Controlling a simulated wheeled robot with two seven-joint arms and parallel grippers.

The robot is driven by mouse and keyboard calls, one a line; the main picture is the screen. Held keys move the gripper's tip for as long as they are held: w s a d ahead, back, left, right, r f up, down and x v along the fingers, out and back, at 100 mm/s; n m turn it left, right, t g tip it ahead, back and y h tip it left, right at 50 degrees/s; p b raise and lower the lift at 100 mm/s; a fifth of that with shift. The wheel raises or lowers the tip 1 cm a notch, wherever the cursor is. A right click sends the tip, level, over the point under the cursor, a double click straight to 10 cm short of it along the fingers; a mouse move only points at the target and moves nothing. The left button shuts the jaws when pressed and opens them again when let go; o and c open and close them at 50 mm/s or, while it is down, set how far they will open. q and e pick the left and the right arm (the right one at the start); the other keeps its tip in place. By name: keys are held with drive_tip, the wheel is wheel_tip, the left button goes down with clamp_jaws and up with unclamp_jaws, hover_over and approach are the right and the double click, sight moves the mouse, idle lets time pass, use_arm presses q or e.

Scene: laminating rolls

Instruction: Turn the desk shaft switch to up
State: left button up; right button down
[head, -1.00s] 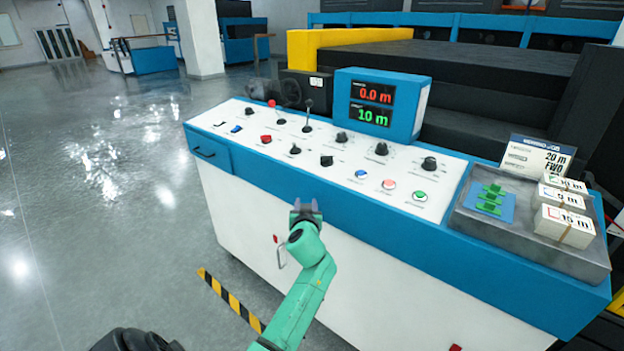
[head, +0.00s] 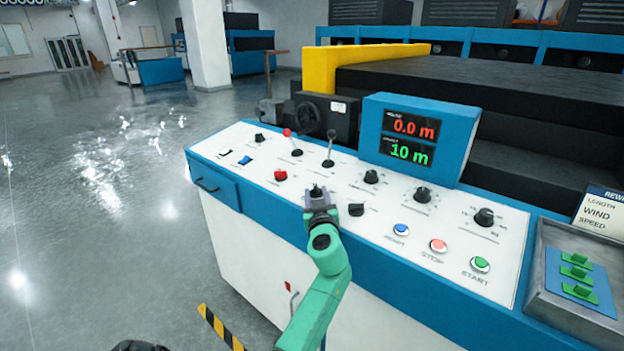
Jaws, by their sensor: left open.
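The white-topped control desk (head: 255,213) carries several knobs, levers and buttons. A black switch knob (head: 316,190) shows in the front row between the fingers of my left gripper (head: 320,197). The gripper is open, its fingertips over or around this knob; I cannot tell if they touch it. The fingers hide part of the knob, so its setting cannot be read. A second black switch (head: 356,209) stands just right of the gripper. The small labels are too blurred to tell which is the shaft switch.
Two levers, one red-tipped (head: 290,140) and one dark (head: 330,148), rise behind the gripper. The blue display box (head: 450,140) reads 0.0 m and 10 m. Blue, red and green buttons (head: 480,264) lie right.

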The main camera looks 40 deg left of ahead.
use_arm(q)
drive_tip(key=shift+w+a+f, duration=0.1)
drive_tip(key=shift+w+a, duration=0.25)
drive_tip(key=shift+w, duration=0.05)
drive_tip(key=shift+s+d+r, duration=0.2)
drive_tip(key=shift+d, duration=0.1)
drive_tip(key=shift+s, duration=0.1)
clamp_jaws()
use_arm(e)
drive_tip(key=shift+d, duration=0.35)
